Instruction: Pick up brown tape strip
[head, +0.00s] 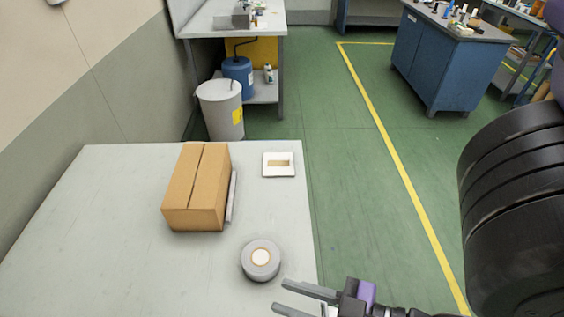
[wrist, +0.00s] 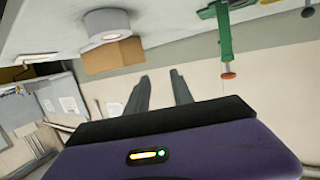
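The brown tape strip (head: 279,163) lies flat on a small white square pad (head: 267,173) near the table's right edge, behind the tape roll. My gripper (head: 279,297) is at the bottom of the head view, nearer than the strip and apart from it. Its two grey fingers are spread with nothing between them. The fingers also show apart and empty in the wrist view (wrist: 160,77). I cannot make out the strip in the wrist view.
A grey tape roll (head: 261,276) lies on the table (head: 110,250) close to my gripper. A cardboard box (head: 196,188) stands left of the pad, with a thin grey item (head: 232,196) beside it. The table's left part is clear. A bin (head: 222,112) stands behind.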

